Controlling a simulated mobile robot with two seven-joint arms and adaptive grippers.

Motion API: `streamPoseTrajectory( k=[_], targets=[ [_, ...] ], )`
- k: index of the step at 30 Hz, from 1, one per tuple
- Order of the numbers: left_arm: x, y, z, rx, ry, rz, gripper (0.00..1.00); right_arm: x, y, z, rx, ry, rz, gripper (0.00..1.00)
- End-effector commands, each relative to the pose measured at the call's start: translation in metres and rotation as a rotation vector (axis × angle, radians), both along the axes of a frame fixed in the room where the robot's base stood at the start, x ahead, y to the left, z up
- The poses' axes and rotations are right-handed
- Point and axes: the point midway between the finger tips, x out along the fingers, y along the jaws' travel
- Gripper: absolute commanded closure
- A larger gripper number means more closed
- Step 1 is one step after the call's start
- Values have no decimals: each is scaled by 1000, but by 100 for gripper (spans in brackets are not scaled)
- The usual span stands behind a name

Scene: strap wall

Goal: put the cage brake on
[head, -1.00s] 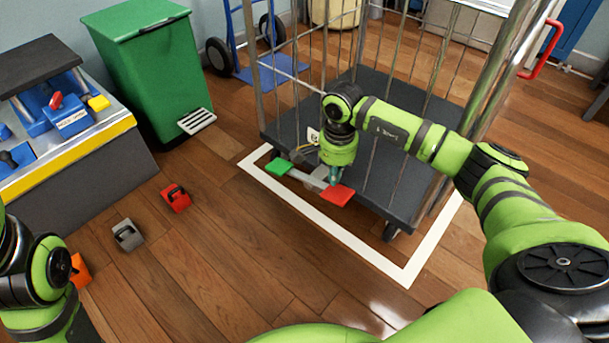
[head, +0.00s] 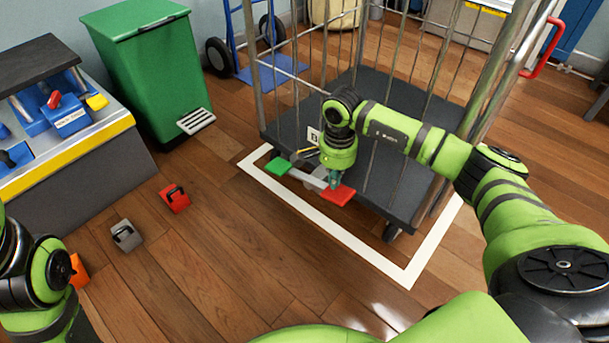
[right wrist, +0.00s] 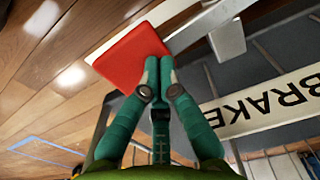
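The cage (head: 290,75) is a wire trolley with a dark base (head: 400,120). At its near lower edge is a pedal bar with a green pedal (head: 278,166) at the left and a red pedal (head: 338,194) at the right. The red pedal also shows in the right wrist view (right wrist: 132,55), beside a plate reading BRAKE (right wrist: 265,106). My right gripper (head: 334,182) is at the red pedal's inner edge. In the right wrist view its fingertips (right wrist: 159,66) are together and appear to touch the pedal edge. My left gripper is out of view.
A white floor outline (head: 330,230) surrounds the cage. Red (head: 175,199), grey (head: 126,236) and orange (head: 80,271) blocks lie on the floor at left. A green bin (head: 155,80) and a workbench (head: 80,150) stand behind them. The floor in front is clear.

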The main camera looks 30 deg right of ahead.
Motion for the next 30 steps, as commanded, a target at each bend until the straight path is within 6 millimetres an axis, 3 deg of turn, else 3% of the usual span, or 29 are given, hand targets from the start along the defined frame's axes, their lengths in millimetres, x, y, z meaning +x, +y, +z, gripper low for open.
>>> streamPoseTrajectory(
  k=[19, 30],
  targets=[
    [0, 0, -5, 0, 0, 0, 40, -1, 0, -9, -1, 2, 0, 100],
    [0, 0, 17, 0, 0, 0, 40, -1, 0, 18, -1, 2, 0, 100]
  ],
)
